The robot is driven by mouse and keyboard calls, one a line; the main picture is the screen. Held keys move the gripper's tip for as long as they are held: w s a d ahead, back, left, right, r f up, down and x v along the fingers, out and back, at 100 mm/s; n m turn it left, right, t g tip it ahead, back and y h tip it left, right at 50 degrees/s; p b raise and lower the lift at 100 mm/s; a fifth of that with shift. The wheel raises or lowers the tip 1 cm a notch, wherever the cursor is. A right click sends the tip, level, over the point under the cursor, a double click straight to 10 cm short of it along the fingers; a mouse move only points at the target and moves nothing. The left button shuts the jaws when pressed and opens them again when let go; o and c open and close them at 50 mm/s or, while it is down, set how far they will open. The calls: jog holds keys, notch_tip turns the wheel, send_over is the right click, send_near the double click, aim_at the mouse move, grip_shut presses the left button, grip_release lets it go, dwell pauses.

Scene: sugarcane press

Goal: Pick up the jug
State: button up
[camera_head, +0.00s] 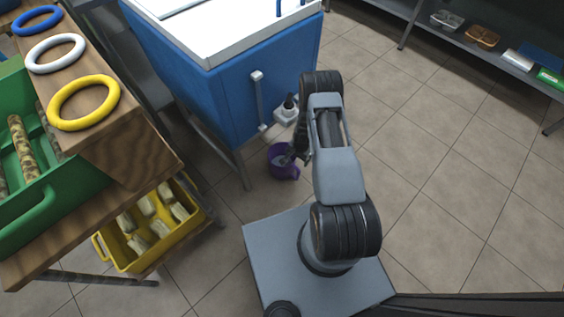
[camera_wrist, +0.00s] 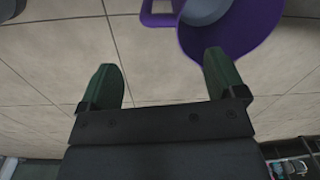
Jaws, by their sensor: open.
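The purple jug (camera_head: 283,168) is in front of the blue press cabinet, left of my arm, in the head view. Something grey shows inside it. In the wrist view the jug (camera_wrist: 236,38) is at the top, cut off by the edge, with its handle (camera_wrist: 158,14) pointing left. My gripper (camera_wrist: 160,75) is open and empty. Its right fingertip is close to the jug's lower left side; I cannot tell whether they touch. The left finger is apart, below the handle. In the head view my gripper (camera_head: 296,150) is partly hidden by my arm, beside the jug.
The blue cabinet (camera_head: 215,105) with a white top stands behind the jug. At left are a wooden block with three rings (camera_head: 84,102), a green crate (camera_head: 40,205) and a yellow crate (camera_head: 150,255). A dark shelf (camera_head: 470,60) is at the back right. The tiled floor at right is clear.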

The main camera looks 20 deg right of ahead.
aim_at(296, 168)
jog(key=f, duration=0.2)
jog(key=f+b, duration=0.1)
jog(key=f, duration=0.1)
jog(key=f+b, duration=0.1)
jog(key=f, duration=0.2)
jog(key=shift+w+a, duration=0.2)
jog(key=shift+a, duration=0.2)
jog(key=shift+s+f+b, duration=0.15)
jog(key=shift+f+b, duration=1.2)
jog(key=shift+f, duration=1.35)
jog(key=shift+c, duration=0.2)
jog(key=shift+s, duration=0.1)
jog(key=c, duration=1.4)
jog(key=shift+r, duration=0.1)
